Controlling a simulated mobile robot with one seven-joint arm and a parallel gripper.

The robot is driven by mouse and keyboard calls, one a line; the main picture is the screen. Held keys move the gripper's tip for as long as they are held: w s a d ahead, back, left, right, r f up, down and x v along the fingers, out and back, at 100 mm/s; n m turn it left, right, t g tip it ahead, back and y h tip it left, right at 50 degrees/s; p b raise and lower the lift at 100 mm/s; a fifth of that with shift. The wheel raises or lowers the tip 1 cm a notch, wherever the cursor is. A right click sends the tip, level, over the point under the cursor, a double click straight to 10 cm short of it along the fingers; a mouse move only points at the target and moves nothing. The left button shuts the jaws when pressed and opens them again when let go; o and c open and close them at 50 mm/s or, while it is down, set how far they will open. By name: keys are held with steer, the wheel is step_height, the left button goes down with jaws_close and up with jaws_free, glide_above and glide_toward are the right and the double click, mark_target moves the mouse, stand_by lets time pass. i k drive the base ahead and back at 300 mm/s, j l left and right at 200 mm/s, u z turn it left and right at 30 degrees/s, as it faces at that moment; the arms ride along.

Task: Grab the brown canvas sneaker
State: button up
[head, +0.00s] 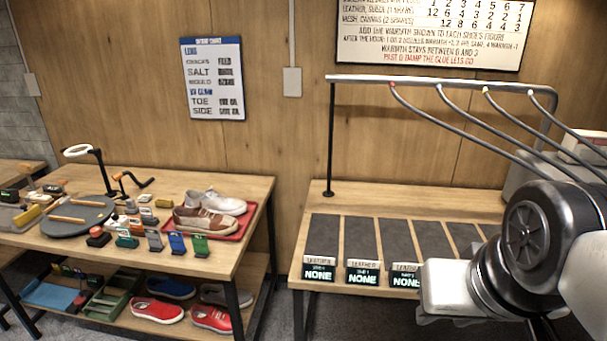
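The brown canvas sneaker (205,222) has a pale sole and light laces. It rests at the front of a red tray (238,233) on the right part of the left table, its toe pointing right. A white-grey sneaker (217,201) lies just behind it on the same tray, partly overlapped by it in the view. Part of my arm shows at the lower right, in front of the right table and well apart from the sneaker. No gripper fingers can be made out.
Several small coloured bottles or blocks (201,245) stand in front of the tray. Red sneakers (158,311) lie on the shelf below. The right table (345,199) carries dark mats and hoses.

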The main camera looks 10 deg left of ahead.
mark_target(196, 220)
steer(key=u, duration=1.25)
steer(key=i+j+z, duration=0.15)
steer(key=z, duration=0.25)
steer(key=i+j+z, duration=0.2)
steer(key=z, duration=0.25)
steer(key=i+j+z, duration=0.1)
steer(key=j, duration=0.25)
steer(key=i+j+z, duration=0.1)
steer(key=i+j, duration=0.15)
steer(key=i+j+z, duration=0.15)
steer(key=j, duration=0.35)
steer(key=i+j, duration=0.15)
steer(key=j, duration=0.2)
steer(key=i+j, duration=0.1)
steer(key=j, duration=0.25)
steer(key=i+j, duration=0.15)
steer(key=j, duration=0.15)
steer(key=i+j, duration=0.15)
steer(key=j, duration=0.2)
steer(key=i+j, duration=0.15)
steer(key=j, duration=0.2)
